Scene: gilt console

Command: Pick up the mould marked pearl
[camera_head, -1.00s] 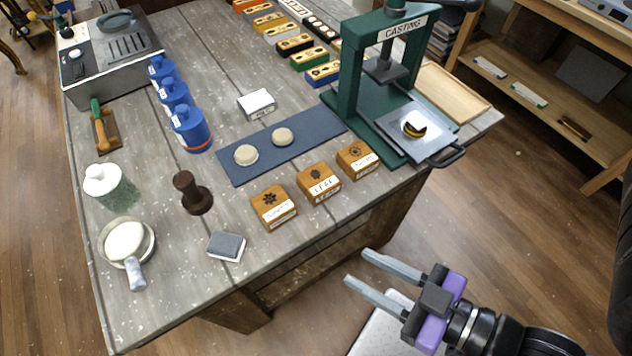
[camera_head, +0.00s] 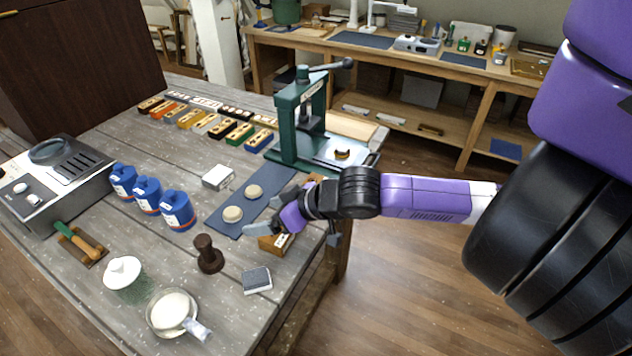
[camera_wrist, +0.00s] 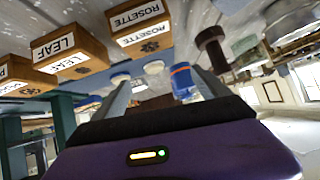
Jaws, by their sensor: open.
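Several small moulds in various colours (camera_head: 190,118) lie in rows at the back of the table; their markings are too small to read. Three wooden blocks stand at the near edge. The wrist view shows one marked ROSETTE (camera_wrist: 138,28), one marked LEAF (camera_wrist: 68,52), and a third (camera_wrist: 18,76) whose label is cut off. In the head view the rosette block (camera_head: 275,243) shows below my gripper, and the arm largely hides the others. No readable "pearl" mark shows. My gripper (camera_head: 264,228) is open and empty over the table's near edge, by the rosette block; its fingers (camera_wrist: 160,78) spread in the wrist view.
The green casting press (camera_head: 287,130) stands right of the coloured moulds. Blue bottles (camera_head: 147,195), a white box (camera_head: 217,177), a blue mat (camera_head: 222,222) with pale discs, a dark stamp (camera_head: 208,256), a jar (camera_head: 126,277) and a pan (camera_head: 170,312) occupy the table.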

